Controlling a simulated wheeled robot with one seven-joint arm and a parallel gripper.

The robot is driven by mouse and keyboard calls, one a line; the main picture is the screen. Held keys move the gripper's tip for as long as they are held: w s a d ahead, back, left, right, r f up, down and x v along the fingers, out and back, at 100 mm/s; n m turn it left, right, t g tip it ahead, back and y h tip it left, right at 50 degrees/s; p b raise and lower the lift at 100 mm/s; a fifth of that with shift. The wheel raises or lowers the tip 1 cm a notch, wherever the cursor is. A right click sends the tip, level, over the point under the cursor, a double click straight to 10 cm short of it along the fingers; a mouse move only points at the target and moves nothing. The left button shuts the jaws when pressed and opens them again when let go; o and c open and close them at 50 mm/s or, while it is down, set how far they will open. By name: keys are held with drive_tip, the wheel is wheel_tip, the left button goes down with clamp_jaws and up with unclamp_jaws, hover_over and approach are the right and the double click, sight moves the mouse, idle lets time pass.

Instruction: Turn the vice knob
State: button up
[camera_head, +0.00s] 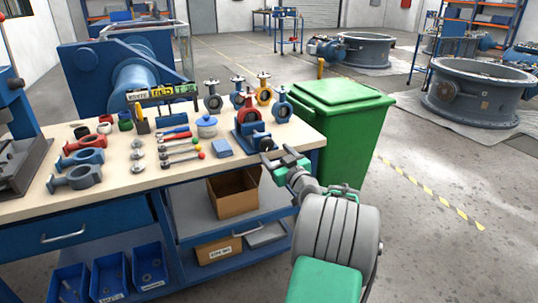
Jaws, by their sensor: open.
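A blue bench vice (252,134) stands at the front right corner of the workbench, with a red valve ring (247,115) at its top. The vice knob (267,143) seems to be the small dark part on its right front side; its detail is too small to tell. My gripper (276,157), grey with green parts, is open just in front of and below the knob, past the bench edge. I cannot tell whether a finger touches the knob. My gripper hides a little of the vice's lower front.
A green bin (340,122) stands close on the right. An open cardboard box (234,194) sits on the shelf below. The floor to the right is clear.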

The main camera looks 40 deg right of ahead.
sight(268, 146)
drive_tip(key=x, duration=0.5)
drive_tip(key=shift+w, duration=0.15)
drive_tip(key=c, duration=1.4)
drive_tip(key=shift+o, duration=0.2)
drive_tip(key=shift+f+m+b, duration=0.15)
drive_tip(key=shift+m+b, duration=0.15)
drive_tip(key=shift+b, duration=0.2)
